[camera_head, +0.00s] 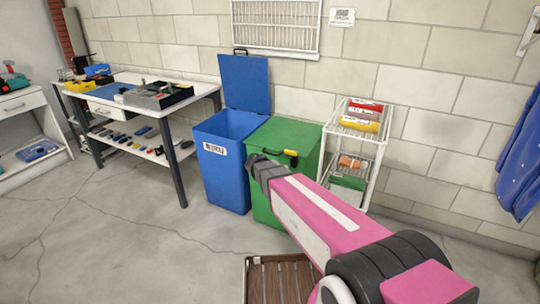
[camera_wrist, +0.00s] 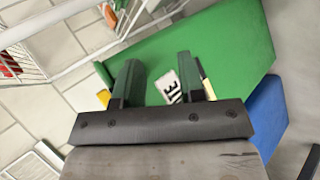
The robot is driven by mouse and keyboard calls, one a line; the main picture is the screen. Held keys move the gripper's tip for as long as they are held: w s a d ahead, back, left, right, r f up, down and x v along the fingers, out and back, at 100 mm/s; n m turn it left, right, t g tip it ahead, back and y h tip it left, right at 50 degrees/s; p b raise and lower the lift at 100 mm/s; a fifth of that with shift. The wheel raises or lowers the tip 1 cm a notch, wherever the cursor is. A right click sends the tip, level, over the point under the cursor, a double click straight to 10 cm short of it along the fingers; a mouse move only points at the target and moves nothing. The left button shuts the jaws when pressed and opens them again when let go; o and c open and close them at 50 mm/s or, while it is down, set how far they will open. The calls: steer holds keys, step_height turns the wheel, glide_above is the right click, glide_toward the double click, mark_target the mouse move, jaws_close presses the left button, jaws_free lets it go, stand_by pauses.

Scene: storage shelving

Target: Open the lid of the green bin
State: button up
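The green bin (camera_head: 262,206) stands beside the blue bin, and its green lid (camera_head: 285,135) is down. A dark handle with a yellow part (camera_head: 290,153) sits at the lid's front edge. My gripper (camera_head: 260,162) is close to this handle, at the bin's upper front; contact cannot be told. In the wrist view my gripper (camera_wrist: 158,68) has its two fingers apart, with a green surface (camera_wrist: 235,45) and a white label (camera_wrist: 190,80) showing beyond them. Yellow bits (camera_wrist: 103,97) show beside the fingers. My arm hides much of the bin's front.
A blue bin (camera_head: 222,165) with its lid (camera_head: 245,82) raised stands at left. A white wire rack (camera_head: 325,147) with packages stands close at right. A brown slatted crate (camera_head: 270,279) lies on the floor in front. A workbench (camera_head: 195,94) stands further left.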

steer(key=w+a+r+n+t+h, duration=0.2)
steer(key=w+a+t, duration=0.15)
steer(key=a, duration=0.35)
steer(key=w+a+r+n+t+h, duration=0.1)
steer(key=w+a+r+t, duration=0.2)
steer(key=w+a, duration=0.25)
steer(key=shift+g, duration=0.25)
steer(key=x, duration=0.9)
steer(key=shift+w+d+f, duration=0.15)
steer(key=shift+w+d, duration=0.05)
steer(key=shift+w, duration=0.15)
jaws_close()
